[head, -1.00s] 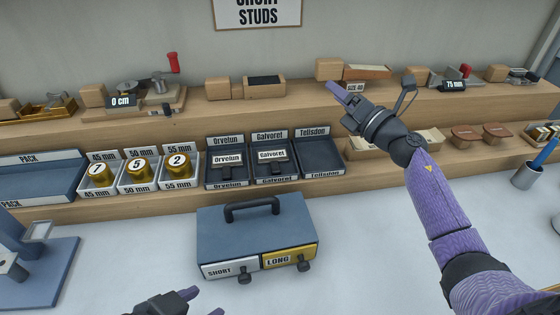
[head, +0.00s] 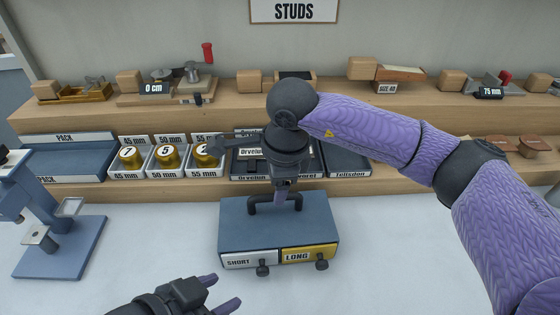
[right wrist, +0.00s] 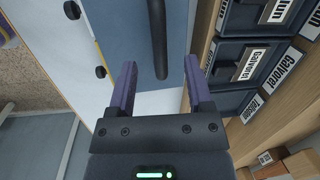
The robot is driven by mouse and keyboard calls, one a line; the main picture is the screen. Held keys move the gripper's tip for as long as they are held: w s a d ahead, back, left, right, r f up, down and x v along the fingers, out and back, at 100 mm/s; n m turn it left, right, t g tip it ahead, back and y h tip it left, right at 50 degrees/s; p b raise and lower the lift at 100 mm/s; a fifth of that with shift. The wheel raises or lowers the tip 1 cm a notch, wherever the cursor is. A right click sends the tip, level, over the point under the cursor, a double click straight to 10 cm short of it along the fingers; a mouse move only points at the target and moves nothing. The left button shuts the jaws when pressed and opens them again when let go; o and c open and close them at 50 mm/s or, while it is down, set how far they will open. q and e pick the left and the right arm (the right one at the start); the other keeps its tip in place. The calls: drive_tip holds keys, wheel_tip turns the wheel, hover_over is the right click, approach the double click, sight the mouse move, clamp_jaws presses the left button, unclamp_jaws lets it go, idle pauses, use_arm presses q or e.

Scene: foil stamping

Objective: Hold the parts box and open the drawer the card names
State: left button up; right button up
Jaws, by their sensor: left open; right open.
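The blue-grey parts box (head: 240,230) stands on the white bench, with a black handle (head: 262,204) on top. Its front has a white SHORT drawer (head: 238,261) and a yellow LONG drawer (head: 297,254), each with a dark knob; both look shut. The wall card (head: 294,11) shows STUDS, its upper part cut off. My right gripper (head: 284,196) is open, pointing down at the handle. In the right wrist view the handle (right wrist: 159,35) shows between the open fingers (right wrist: 160,65); contact cannot be told. My left gripper (head: 224,292) is open and empty, in front of the box.
Behind the box, a low shelf holds a PACK tray (head: 70,162), numbered gold pieces in bins (head: 130,158) and dark labelled trays (head: 347,163), partly hidden by my right arm. A blue press (head: 60,248) stands at left. The bench right of the box is clear.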

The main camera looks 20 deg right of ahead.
sight(276, 220)
drive_tip(key=f, duration=0.4)
drive_tip(key=shift+w+a, duration=0.2)
drive_tip(key=shift+w, duration=0.1)
clamp_jaws()
idle(1.0)
